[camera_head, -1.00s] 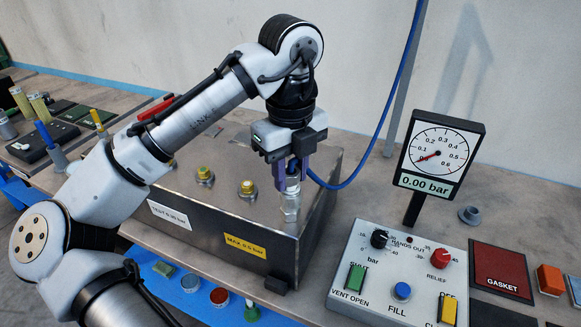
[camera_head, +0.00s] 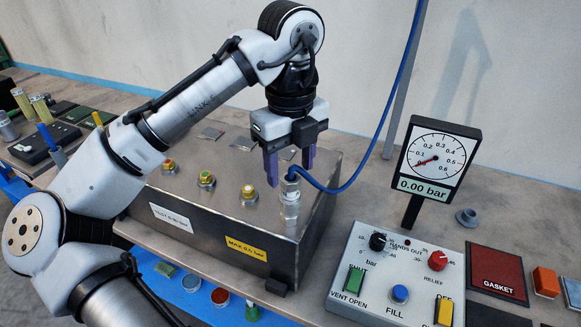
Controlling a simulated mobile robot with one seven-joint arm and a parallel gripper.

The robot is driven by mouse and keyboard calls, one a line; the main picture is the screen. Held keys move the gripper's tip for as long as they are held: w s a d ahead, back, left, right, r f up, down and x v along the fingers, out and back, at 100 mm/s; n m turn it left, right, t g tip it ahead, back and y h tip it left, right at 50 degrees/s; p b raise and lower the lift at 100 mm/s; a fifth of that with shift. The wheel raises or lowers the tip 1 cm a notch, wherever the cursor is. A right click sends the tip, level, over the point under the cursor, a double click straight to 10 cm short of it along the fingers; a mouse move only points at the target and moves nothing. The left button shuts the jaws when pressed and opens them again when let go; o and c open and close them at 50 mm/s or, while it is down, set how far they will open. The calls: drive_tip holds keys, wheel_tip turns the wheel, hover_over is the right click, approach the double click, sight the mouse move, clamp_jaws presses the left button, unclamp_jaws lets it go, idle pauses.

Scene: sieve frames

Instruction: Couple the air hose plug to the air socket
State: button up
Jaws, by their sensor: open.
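The blue air hose (camera_head: 362,165) comes down from above and bends left to its plug (camera_head: 292,174). The plug is at the top of the silver air socket (camera_head: 290,212), which stands upright on the right end of the metal box. The plug looks seated on the socket, but I cannot tell whether it is locked. My gripper (camera_head: 289,178) is open above the box, its purple fingers spread apart. The plug and hose end show near the right finger, and nothing is held between the fingers.
A gauge (camera_head: 435,160) reading 0.00 bar stands to the right, behind a control panel (camera_head: 400,262) with knobs and buttons. A red gasket block (camera_head: 497,273) lies right of the panel.

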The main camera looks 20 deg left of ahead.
wheel_tip(320, 180, up, 10)
drive_tip(key=shift+r, duration=0.25)
drive_tip(key=shift+s+f, duration=0.1)
idle(0.5)
